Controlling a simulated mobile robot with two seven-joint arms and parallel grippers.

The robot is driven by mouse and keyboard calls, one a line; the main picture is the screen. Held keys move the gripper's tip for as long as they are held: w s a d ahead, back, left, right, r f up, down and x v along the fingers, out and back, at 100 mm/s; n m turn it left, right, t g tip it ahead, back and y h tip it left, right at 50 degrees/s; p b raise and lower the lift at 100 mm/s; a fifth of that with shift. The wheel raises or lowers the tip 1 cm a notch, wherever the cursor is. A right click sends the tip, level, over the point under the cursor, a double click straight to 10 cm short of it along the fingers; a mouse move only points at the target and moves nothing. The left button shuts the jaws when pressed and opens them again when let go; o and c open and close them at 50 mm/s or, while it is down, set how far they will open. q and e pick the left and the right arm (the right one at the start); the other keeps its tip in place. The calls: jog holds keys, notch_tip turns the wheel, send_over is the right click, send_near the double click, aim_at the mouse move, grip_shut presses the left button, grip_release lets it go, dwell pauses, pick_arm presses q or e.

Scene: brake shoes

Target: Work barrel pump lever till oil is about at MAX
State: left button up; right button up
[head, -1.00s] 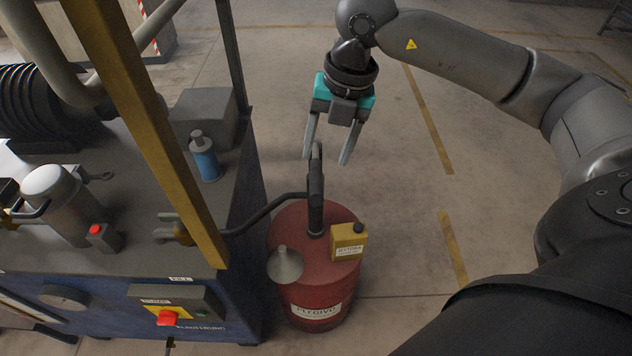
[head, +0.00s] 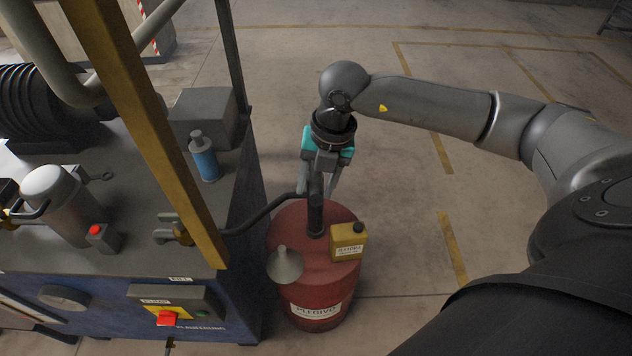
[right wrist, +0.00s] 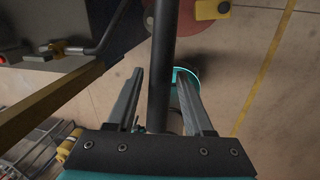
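The red oil barrel (head: 320,268) stands on the floor beside the machine, with a dark upright pump (head: 316,218) on its lid. A dark hose (head: 262,214) runs from the pump to the machine. My right gripper (head: 317,190) is above the barrel at the pump's top, partly hiding it. In the right wrist view, a dark bar (right wrist: 161,75) of the pump runs between the two open fingers (right wrist: 157,100), with a gap visible on both sides. My left gripper is not in view. I cannot make out an oil level or a MAX mark.
A grey funnel (head: 285,265) and a yellow can (head: 348,241) sit on the barrel lid. The machine (head: 100,255) fills the left, with a yellow post (head: 150,130) and a blue bottle (head: 203,158). The floor to the right and behind is clear.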

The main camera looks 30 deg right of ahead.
grip_shut()
dwell(1.1)
